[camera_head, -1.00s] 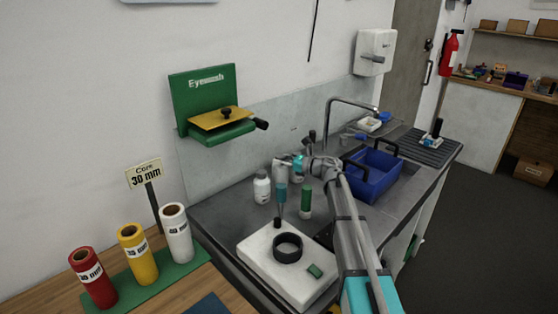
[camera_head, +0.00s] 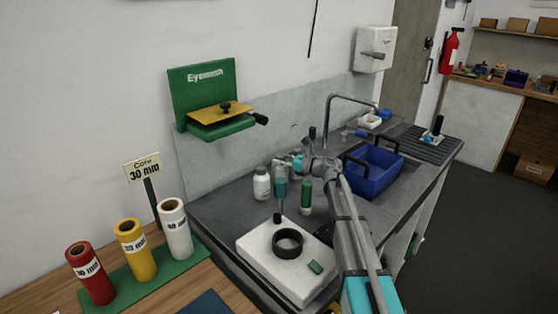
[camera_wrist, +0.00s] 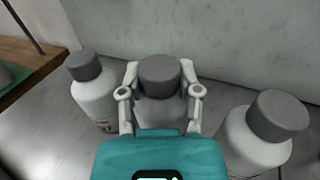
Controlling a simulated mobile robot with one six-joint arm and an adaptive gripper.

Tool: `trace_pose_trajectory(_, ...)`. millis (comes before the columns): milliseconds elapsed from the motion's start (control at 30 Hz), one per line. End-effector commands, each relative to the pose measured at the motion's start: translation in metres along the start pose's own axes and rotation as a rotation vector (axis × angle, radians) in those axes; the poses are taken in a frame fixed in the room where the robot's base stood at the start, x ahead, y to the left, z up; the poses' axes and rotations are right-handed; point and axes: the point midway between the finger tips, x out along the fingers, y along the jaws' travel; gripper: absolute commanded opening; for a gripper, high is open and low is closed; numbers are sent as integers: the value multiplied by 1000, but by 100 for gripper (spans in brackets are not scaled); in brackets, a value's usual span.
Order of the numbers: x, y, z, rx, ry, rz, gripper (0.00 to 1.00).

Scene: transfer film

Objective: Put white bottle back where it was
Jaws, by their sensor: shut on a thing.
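My gripper (camera_wrist: 160,78) is shut on a white bottle with a grey cap (camera_wrist: 160,100), one finger on each side, in the middle of the wrist view. My gripper's teal body hides its lower part. A similar white bottle (camera_wrist: 95,95) stands to its left, and another (camera_wrist: 250,145) stands nearer to the right. In the head view one white bottle (camera_head: 262,186) stands on the metal counter by the wall, left of my gripper. The held bottle is mostly hidden there behind my arm. I cannot tell whether its base touches the counter.
In front is a white block (camera_head: 265,262) with a black ring (camera_head: 288,243). A blue bin (camera_head: 372,175) is to the right. The grey backsplash (camera_wrist: 215,45) is close behind the bottles.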

Motion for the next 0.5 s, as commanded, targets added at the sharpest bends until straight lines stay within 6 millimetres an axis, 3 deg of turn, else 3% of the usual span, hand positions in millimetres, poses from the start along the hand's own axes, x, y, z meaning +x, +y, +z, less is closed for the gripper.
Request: trace_pose_trajectory(500,0,0,-8,0,-1,0,0)
